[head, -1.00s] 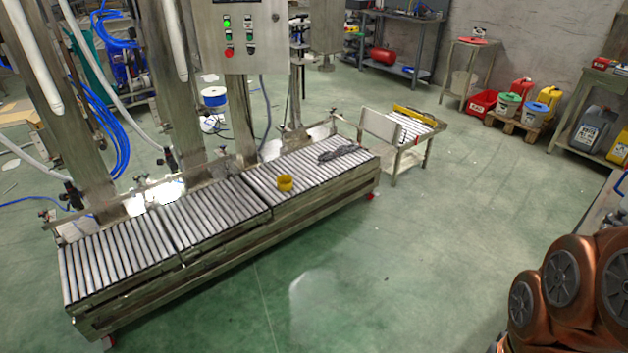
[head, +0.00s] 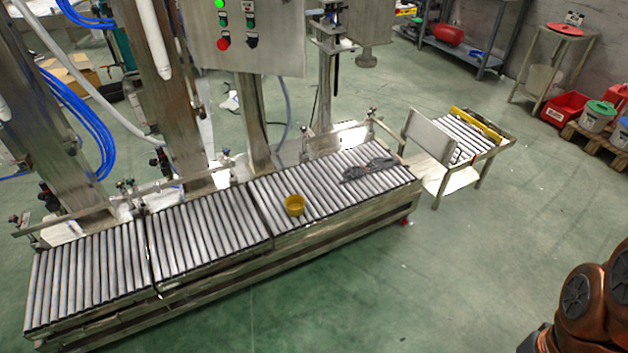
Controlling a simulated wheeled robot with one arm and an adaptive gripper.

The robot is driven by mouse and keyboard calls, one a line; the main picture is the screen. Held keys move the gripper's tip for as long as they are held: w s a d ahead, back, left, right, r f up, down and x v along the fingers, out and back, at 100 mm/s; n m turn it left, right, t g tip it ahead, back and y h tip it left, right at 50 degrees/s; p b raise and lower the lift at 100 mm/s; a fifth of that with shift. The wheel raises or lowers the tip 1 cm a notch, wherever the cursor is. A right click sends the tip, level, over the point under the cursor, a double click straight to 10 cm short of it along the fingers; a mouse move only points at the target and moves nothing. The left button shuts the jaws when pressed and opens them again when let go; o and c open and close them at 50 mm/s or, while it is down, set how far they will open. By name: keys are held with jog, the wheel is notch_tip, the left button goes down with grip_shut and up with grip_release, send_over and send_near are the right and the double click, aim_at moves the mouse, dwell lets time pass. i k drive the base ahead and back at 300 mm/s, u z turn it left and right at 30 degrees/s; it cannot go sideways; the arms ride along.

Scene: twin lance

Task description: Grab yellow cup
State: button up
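The yellow cup (head: 294,205) stands on the roller conveyor (head: 205,240), on its right-hand section near the gap between two sections. Its round open top shows. Nothing touches it that I can see. My gripper is not in view. Only a copper-coloured part of my arm (head: 590,300) shows at the lower right, well apart from the cup.
A dark grey object (head: 370,169) lies on the rollers right of the cup. Metal posts and a control box (head: 245,35) stand behind the conveyor. A small roller table (head: 470,140) is at its right end. The green floor (head: 430,280) in front is clear.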

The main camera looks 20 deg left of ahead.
aim_at(294, 204)
jog(key=i, duration=2)
jog(key=u, duration=4.05)
